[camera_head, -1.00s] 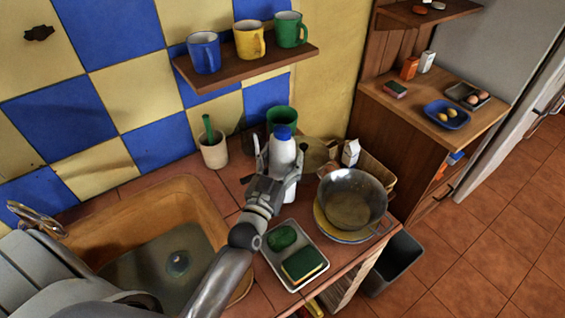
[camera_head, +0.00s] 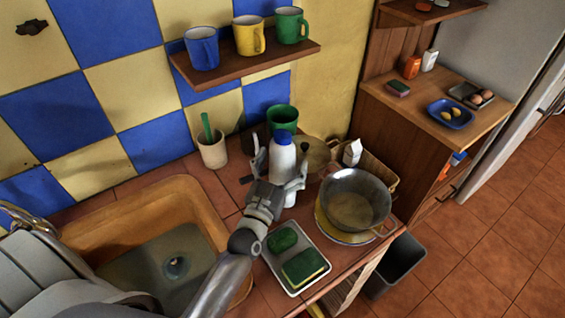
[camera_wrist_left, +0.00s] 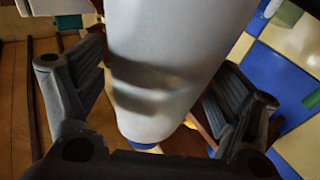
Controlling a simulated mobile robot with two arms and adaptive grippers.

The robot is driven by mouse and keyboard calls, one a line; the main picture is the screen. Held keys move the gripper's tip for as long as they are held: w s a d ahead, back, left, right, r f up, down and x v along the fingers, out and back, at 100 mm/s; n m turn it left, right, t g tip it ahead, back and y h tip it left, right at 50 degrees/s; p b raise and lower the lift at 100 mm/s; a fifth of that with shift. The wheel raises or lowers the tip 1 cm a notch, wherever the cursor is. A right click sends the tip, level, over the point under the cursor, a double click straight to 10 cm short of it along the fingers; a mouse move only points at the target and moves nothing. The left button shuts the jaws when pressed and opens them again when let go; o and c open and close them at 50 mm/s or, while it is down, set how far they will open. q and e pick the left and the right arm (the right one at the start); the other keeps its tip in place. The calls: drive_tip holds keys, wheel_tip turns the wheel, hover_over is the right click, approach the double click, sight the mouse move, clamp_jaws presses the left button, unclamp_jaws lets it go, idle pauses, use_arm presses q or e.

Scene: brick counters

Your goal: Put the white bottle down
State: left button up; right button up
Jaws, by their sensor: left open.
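The white bottle (camera_head: 282,160) with a blue cap stands upright on the brick counter at the back, as far as the head view shows. My left gripper (camera_head: 280,172) is open around it, with one finger on each side. In the left wrist view the bottle (camera_wrist_left: 178,60) fills the middle between the spread fingers of the gripper (camera_wrist_left: 160,105), with a gap on both sides. The bottle's base is partly hidden behind my gripper. My right gripper is in neither view.
A green cup (camera_head: 283,118) stands behind the bottle.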

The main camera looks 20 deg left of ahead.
use_arm(q)
drive_tip(key=shift+r, duration=0.1)
drive_tip(key=shift+s, duration=0.1)
drive_tip(key=s+f+b, duration=0.1)
drive_tip(key=s+b, duration=0.1)
drive_tip(key=s, duration=0.9)
drive_tip(key=shift+s+d+f+b, duration=0.35)
drive_tip(key=shift+d+b, duration=0.05)
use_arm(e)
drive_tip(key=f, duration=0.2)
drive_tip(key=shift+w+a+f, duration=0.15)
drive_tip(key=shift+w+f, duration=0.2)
